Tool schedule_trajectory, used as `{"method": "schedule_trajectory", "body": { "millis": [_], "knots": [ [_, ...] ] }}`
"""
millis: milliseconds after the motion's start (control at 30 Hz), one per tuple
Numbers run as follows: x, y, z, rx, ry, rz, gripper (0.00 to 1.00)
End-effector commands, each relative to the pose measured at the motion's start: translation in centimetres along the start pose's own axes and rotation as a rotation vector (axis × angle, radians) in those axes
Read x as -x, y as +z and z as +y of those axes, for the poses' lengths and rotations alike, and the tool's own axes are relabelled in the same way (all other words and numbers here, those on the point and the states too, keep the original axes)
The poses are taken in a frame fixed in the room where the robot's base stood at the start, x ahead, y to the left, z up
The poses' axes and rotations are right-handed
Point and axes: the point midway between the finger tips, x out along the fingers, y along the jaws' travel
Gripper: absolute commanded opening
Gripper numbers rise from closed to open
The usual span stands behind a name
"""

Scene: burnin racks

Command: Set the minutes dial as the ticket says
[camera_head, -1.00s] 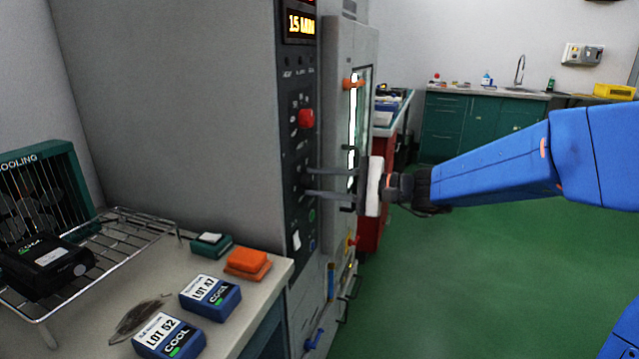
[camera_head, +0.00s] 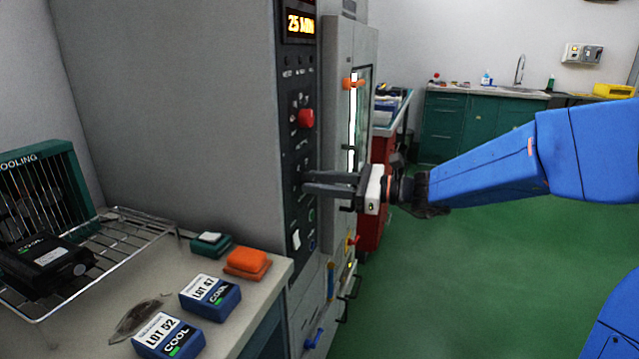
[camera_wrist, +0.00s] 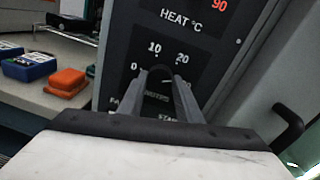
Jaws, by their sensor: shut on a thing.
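My gripper (camera_head: 306,182) reaches left to the dark control panel (camera_head: 298,150) of the tall grey oven. In the wrist view, its fingers (camera_wrist: 161,76) are shut on the minutes dial (camera_wrist: 160,71), a dark knob mostly hidden between them.
A red knob (camera_head: 306,118) sits above my fingers on the panel. The oven door has an orange-ended handle (camera_head: 353,83). On the bench at left are blue lot boxes (camera_head: 211,297), an orange block (camera_head: 247,262) and a wire rack (camera_head: 130,225). Green floor is clear at right.

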Motion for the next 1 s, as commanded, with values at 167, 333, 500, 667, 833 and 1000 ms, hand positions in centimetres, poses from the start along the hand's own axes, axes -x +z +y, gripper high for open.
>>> {"method": "schedule_trajectory", "body": {
  "millis": [167, 333, 500, 667, 833, 1000],
  "knots": [
    [0.02, -0.21, 0.05, -0.147, 0.003, -0.008, 0.09],
    [0.01, -0.24, 0.05, -0.261, 0.003, -0.016, 0.09],
    [0.01, -0.26, 0.06, -0.341, 0.004, -0.022, 0.09],
    [0.01, -0.27, 0.08, -0.385, 0.005, -0.025, 0.09],
    [0.01, -0.27, 0.09, -0.404, 0.006, -0.027, 0.09],
    [0.01, -0.27, 0.10, -0.407, 0.006, -0.027, 0.09]
  ]
}}
